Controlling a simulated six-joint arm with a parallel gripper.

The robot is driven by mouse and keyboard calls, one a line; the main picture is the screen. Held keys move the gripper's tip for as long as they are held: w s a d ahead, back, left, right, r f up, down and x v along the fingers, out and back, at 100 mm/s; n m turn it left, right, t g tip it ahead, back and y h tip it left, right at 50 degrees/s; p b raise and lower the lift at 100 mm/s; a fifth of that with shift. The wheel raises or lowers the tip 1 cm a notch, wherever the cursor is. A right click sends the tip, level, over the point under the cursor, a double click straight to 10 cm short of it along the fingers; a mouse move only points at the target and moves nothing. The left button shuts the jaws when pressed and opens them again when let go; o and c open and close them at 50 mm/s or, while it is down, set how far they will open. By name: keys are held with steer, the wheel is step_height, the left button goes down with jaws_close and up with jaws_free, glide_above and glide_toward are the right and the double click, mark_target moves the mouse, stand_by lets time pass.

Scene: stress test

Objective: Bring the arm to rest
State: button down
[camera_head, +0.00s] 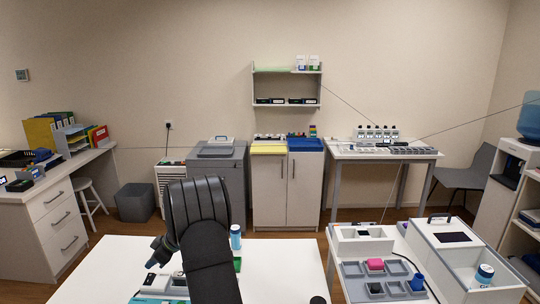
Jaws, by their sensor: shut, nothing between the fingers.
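My dark arm rises from the bottom of the head view, bends at the top and folds down to the left. My gripper (156,254) shows small at its end, to the left of the arm, above the white table (95,262). It is shut and I see nothing in it. Its fingertips are too small to make out well. The arm hides part of the table.
A blue bottle (236,238) stands on the table just right of my arm. Small items lie partly hidden near the front left. A side table at right holds a grey tray (352,269) and a white bin (455,287). The table's left part is clear.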

steer(key=v, duration=0.9)
steer(key=x, duration=1)
steer(key=shift+s+a+f, duration=0.25)
steer(key=shift+s+a, duration=0.05)
steer(key=shift+a, duration=0.05)
steer(key=v, duration=1)
steer(key=shift+g, duration=0.4)
steer(key=a+f, duration=0.1)
steer(key=f, duration=0.1)
steer(key=w+a+f, duration=0.1)
steer(key=a, duration=0.1)
steer(key=a+f, duration=0.2)
steer(key=shift+w+a+f, duration=0.25)
steer(key=shift+w+f, duration=0.1)
steer(key=shift+s+a+f+m, duration=0.1)
steer(key=shift+s+a+m, duration=0.1)
steer(key=shift+m, duration=0.1)
steer(key=v, duration=0.8)
steer(key=shift+a+f, duration=0.1)
steer(key=shift+f, duration=0.05)
